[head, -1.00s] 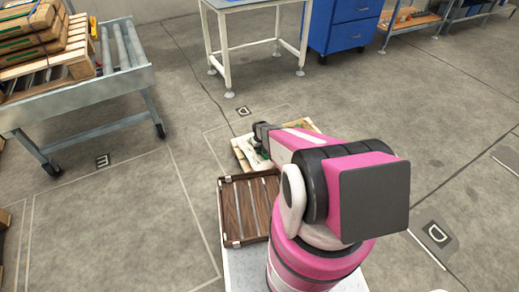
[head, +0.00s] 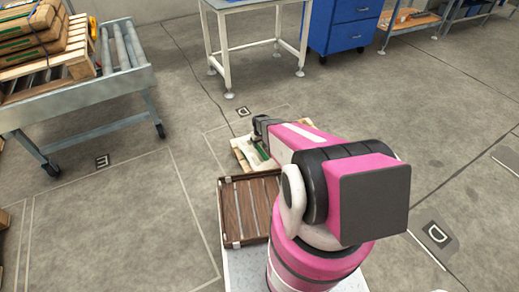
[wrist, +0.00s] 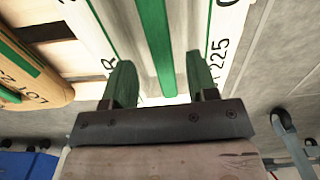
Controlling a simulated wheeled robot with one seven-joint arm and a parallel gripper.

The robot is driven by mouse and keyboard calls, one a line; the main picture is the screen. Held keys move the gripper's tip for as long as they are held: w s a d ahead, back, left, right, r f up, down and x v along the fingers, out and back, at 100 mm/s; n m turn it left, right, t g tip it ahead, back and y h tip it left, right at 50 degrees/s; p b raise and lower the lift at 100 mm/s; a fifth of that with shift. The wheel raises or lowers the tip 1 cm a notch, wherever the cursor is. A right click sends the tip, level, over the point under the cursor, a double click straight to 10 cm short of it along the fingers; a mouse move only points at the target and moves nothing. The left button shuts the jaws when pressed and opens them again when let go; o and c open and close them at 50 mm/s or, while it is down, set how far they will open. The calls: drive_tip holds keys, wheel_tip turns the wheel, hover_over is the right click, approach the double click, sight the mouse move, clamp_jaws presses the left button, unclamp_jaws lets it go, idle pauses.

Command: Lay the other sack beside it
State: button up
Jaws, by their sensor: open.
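A white sack with a green stripe (wrist: 160,30) lies on the floor pallet (head: 240,154) in the head view, largely hidden by my arm. The same stripe runs between my fingers in the wrist view. My gripper (wrist: 160,80) is open, its green-tipped fingers apart over the sack's end, with nothing visibly clamped. Whether the fingers touch the sack cannot be told. A tan sack with dark print (wrist: 28,75) lies at the left in the wrist view, apart from the white one. My gripper end (head: 262,126) is over the pallet's far side in the head view.
A brown slatted tray (head: 222,215) sits empty in front of me, just short of the pallet. Tan sacks (head: 35,40) are stacked on a pallet on the roller cart (head: 85,103) at upper left. A white table (head: 228,60) and blue cabinet (head: 340,30) stand behind.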

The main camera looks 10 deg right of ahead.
sight(260, 149)
drive_tip(key=s+r+m, duration=0.1)
drive_tip(key=s+r, duration=0.6)
drive_tip(key=r, duration=0.4)
drive_tip(key=s+r+m, duration=0.1)
drive_tip(key=s+r, duration=0.6)
drive_tip(key=r, duration=0.5)
drive_tip(key=s+r+m, duration=0.1)
drive_tip(key=s+r, duration=0.6)
drive_tip(key=r, duration=0.5)
drive_tip(key=shift+s+r+m, duration=0.15)
drive_tip(key=shift+r+m, duration=0.1)
drive_tip(key=shift+m, duration=0.05)
